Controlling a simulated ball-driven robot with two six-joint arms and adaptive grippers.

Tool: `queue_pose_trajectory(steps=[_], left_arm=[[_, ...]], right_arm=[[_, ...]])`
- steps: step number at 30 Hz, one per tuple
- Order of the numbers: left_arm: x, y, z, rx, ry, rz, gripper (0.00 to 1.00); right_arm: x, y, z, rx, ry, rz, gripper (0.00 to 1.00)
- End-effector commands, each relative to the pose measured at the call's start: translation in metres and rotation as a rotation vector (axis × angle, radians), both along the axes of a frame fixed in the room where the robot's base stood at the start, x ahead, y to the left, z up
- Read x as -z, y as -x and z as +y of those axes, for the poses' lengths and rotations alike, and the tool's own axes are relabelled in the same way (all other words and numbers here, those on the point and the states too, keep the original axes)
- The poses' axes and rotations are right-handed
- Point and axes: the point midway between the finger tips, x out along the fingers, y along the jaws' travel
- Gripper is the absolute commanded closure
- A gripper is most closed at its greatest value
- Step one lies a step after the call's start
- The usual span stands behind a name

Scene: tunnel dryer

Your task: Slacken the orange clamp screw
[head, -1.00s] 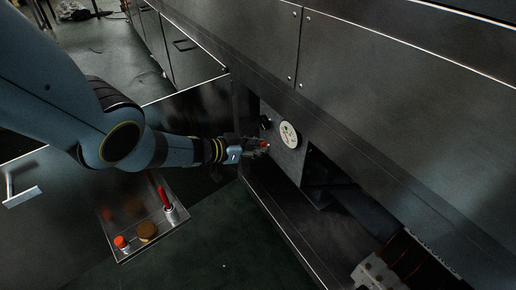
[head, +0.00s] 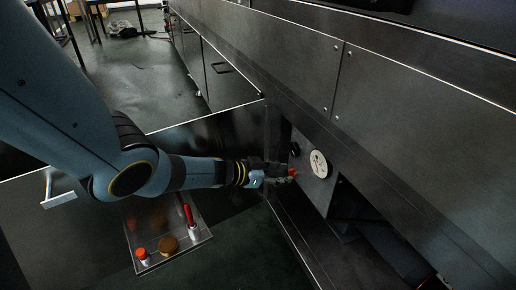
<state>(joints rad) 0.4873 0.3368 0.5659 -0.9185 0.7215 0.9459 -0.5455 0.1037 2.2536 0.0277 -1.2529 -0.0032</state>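The orange clamp screw (head: 292,171) shows as a small orange-red spot on the grey panel in the machine's recess, left of a round white dial (head: 318,164). My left gripper (head: 284,174) reaches in from the left with its fingertips at the screw. The fingers overlap the screw and hide part of it. They are small and dark here, so I cannot tell whether they are closed on it. My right gripper is not in view.
A black knob (head: 295,149) sits just above the screw. A metal tray (head: 150,219) below my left arm holds a red-handled tool (head: 188,214), an orange-capped container (head: 141,253) and a brown round item (head: 168,244). The dryer's dark panels fill the right side.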

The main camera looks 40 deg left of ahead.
Motion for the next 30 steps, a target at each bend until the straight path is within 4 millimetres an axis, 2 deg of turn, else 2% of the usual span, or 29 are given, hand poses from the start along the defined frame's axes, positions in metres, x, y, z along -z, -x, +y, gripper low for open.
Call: queue_pose_trajectory(steps=[15, 21, 30], left_arm=[[-0.034, 0.076, 0.030, 0.002, 0.000, 0.001, 0.68], [-0.040, 0.087, 0.034, 0.001, 0.002, 0.001, 0.68], [-0.041, 0.087, 0.035, 0.001, 0.002, 0.000, 0.68]], right_arm=[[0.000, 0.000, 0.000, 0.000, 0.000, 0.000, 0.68], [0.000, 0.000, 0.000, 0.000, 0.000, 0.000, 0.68], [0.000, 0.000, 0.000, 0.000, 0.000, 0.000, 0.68]])
